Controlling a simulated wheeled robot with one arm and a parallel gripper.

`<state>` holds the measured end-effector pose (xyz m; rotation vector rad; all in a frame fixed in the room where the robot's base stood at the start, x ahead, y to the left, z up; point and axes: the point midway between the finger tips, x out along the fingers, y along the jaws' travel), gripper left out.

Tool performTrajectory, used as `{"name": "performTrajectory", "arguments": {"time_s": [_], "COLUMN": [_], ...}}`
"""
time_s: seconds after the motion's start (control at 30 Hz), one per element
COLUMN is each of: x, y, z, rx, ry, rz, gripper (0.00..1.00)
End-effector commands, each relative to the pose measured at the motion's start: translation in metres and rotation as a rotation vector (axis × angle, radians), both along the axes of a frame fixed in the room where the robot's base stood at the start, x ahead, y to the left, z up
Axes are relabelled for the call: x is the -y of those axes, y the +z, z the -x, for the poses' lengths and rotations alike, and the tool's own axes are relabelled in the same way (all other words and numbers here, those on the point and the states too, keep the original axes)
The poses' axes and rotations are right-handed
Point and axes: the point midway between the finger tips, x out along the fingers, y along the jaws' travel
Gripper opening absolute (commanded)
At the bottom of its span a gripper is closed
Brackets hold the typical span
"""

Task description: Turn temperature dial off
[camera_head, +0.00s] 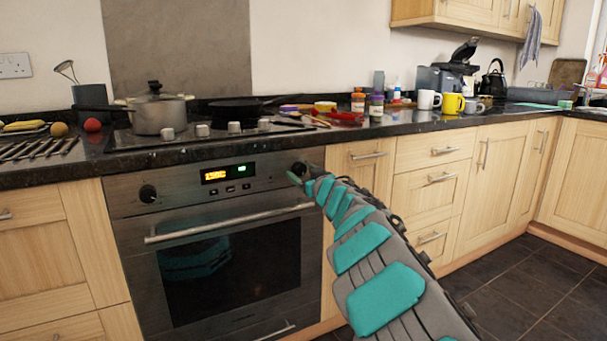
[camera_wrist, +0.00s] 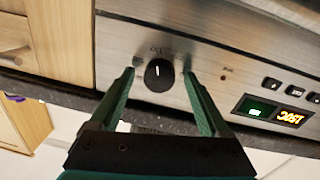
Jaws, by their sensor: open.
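The oven (camera_head: 230,235) has a steel front panel with two black dials. The right dial (camera_wrist: 159,73) is round and black with a small white mark near its middle; in the head view (camera_head: 300,168) my gripper partly covers it. My gripper (camera_wrist: 158,78) is open, one finger on each side of this dial; I cannot tell whether they touch it or the panel. In the head view my gripper (camera_head: 297,177) is at the panel's right end. The left dial (camera_head: 148,194) stands free. The display (camera_head: 228,173) between the dials is lit orange and green.
The oven handle (camera_head: 230,222) runs across just below the panel. The dark worktop edge (camera_head: 200,152) juts out above it. A pot (camera_head: 158,110) and a pan (camera_head: 235,108) stand on the hob. Cups, jars and a kettle (camera_head: 494,80) stand further right. The floor at right is clear.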

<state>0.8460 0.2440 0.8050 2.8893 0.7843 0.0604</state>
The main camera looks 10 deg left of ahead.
Motion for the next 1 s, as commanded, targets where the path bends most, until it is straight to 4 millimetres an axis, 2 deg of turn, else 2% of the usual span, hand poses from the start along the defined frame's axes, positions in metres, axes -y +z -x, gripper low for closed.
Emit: {"name": "performTrajectory", "arguments": {"time_s": [0.17, 0.87, 1.0], "x": [0.0002, 0.0002, 0.0002], "y": [-0.0003, -0.0005, -0.0006], "z": [0.0, 0.0, 0.0], "rx": [0.0, -0.001, 0.0], "ry": [0.0, 0.0, 0.0], "rz": [0.0, -0.001, 0.0], "gripper": [0.8, 0.01, 0.0]}}
